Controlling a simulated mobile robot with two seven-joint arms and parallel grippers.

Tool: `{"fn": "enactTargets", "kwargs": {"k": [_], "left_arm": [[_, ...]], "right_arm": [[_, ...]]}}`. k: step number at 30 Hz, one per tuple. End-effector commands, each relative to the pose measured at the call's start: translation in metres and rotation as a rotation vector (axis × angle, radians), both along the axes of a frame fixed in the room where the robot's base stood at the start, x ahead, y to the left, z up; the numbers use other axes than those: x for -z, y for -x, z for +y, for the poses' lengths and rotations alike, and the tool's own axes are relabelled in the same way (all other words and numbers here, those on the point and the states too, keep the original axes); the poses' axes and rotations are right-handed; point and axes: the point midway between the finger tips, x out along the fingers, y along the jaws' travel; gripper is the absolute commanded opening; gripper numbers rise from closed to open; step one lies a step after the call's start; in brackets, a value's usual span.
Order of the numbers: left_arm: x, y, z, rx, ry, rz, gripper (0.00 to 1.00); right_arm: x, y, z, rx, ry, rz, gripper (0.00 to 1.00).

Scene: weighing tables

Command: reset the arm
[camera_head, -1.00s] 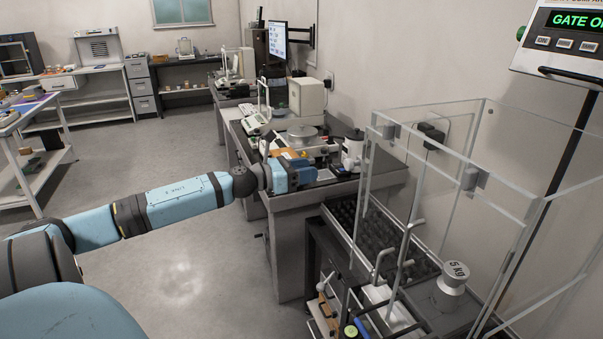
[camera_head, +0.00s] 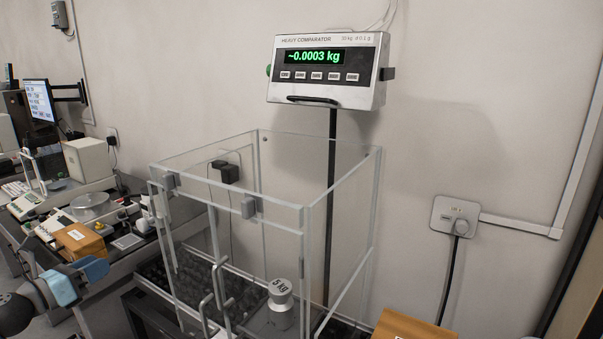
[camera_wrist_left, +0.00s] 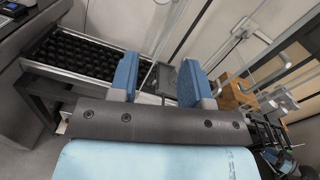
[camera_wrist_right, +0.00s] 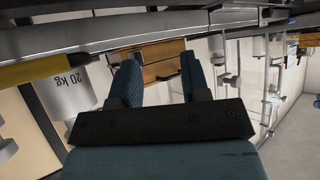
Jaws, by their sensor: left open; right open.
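My left gripper (camera_head: 92,270) is at the lower left of the head view, in front of the side table. In the left wrist view its two blue fingers (camera_wrist_left: 160,78) stand apart with nothing between them. My right gripper (camera_wrist_right: 160,78) shows only in its own wrist view. Its fingers are apart, with a wooden box (camera_wrist_right: 158,62) behind them and no sign of contact.
A clear-walled enclosure (camera_head: 232,205) holds a 5 kg weight (camera_head: 281,305). The comparator display (camera_head: 315,57) reads about -0.0003 kg. A black roller bed (camera_wrist_left: 92,58) lies ahead of the left gripper. A 20 kg weight (camera_wrist_right: 68,90) is left of the right gripper.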

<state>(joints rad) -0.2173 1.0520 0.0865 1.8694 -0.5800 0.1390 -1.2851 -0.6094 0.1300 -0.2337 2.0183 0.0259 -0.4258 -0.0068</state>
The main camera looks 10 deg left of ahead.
Motion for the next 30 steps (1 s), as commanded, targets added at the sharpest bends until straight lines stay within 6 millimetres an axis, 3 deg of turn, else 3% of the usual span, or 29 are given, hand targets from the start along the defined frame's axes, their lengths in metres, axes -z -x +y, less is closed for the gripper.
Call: {"fn": "enactTargets", "kwargs": {"k": [1, 3, 9, 12, 15, 21, 27, 30], "left_arm": [[0.033, 0.010, -0.012, -0.023, 0.145, 0.064, 0.44], [0.077, 0.025, -0.030, -0.071, 0.387, 0.166, 0.44], [0.196, 0.087, -0.104, -0.260, 1.144, 0.473, 0.44], [0.242, 0.123, -0.151, -0.377, 1.513, 0.617, 0.44], [0.274, 0.155, -0.196, -0.490, 1.829, 0.730, 0.44], [0.307, 0.203, -0.270, -0.689, 2.299, 0.883, 0.44], [0.319, 0.241, -0.336, -0.886, 2.681, 0.990, 0.44], [0.293, 0.241, -0.335, -0.888, 2.686, 0.988, 0.44]], "right_arm": [[0.001, 0.000, 0.000, 0.000, 0.000, 0.000, 0.43], [0.001, 0.000, 0.000, 0.000, 0.000, 0.000, 0.43], [0.000, 0.000, 0.000, 0.001, -0.001, 0.000, 0.43], [0.000, 0.000, 0.000, 0.001, -0.001, -0.001, 0.43], [0.000, 0.000, 0.000, 0.001, -0.001, -0.001, 0.43], [-0.001, 0.000, 0.000, 0.000, -0.001, -0.002, 0.43], [-0.001, 0.000, 0.000, 0.000, -0.001, -0.002, 0.43], [-0.026, 0.000, 0.000, -0.002, 0.003, 0.000, 0.43]]}}
